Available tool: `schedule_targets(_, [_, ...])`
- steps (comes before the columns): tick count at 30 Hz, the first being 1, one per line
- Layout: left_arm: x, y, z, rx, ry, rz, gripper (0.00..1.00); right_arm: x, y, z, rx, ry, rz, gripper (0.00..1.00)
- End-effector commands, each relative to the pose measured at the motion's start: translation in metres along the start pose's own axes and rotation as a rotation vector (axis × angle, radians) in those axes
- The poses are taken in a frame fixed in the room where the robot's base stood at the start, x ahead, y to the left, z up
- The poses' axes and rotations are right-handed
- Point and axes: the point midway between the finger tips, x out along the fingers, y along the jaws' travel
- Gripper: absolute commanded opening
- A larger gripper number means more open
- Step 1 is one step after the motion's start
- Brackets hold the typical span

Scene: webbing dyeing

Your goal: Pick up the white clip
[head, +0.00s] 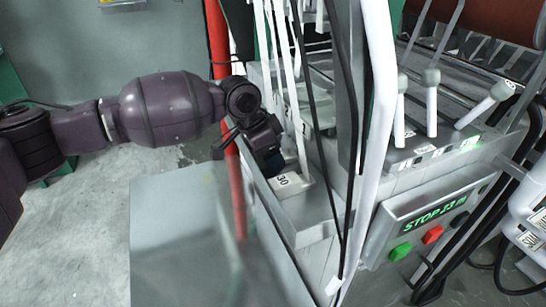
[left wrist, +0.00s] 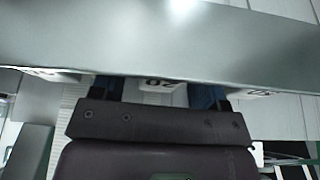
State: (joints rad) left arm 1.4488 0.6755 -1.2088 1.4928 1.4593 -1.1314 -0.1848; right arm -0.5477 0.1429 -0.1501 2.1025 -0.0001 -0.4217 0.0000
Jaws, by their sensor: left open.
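A white clip (head: 286,181) marked 30 sits on the grey metal ledge of the machine in the head view. My left gripper (head: 272,162) is just behind and above it, pointing down at the ledge. In the left wrist view the gripper's two blue-tipped fingers (left wrist: 157,95) are spread apart. My right gripper is in neither view.
More white clips (left wrist: 262,93) show along the ledge. A red upright pipe (head: 235,180) stands close to my left gripper. White straps and dark cables hang to its right. A control panel (head: 425,222) with buttons is at the right.

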Motion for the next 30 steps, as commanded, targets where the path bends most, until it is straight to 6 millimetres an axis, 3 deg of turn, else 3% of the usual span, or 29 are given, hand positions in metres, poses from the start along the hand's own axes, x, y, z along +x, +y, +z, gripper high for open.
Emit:
schedule_targets(1, [-0.001, 0.000, 0.000, 0.000, 0.000, 0.000, 0.67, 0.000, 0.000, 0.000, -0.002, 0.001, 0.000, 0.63])
schedule_targets(9, [-0.001, 0.000, 0.000, 0.000, 0.000, 0.000, 0.25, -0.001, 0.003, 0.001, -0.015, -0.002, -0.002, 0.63])
schedule_targets(12, [-0.001, 0.000, 0.000, 0.000, 0.000, 0.000, 0.14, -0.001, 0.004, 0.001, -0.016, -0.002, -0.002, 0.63])
schedule_targets(21, [-0.006, 0.000, 0.000, 0.001, 0.002, -0.001, 0.14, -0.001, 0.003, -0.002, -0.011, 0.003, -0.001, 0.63])
schedule_targets(30, [-0.047, 0.001, -0.016, 0.003, 0.004, -0.003, 0.14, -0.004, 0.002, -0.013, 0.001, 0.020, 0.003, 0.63])
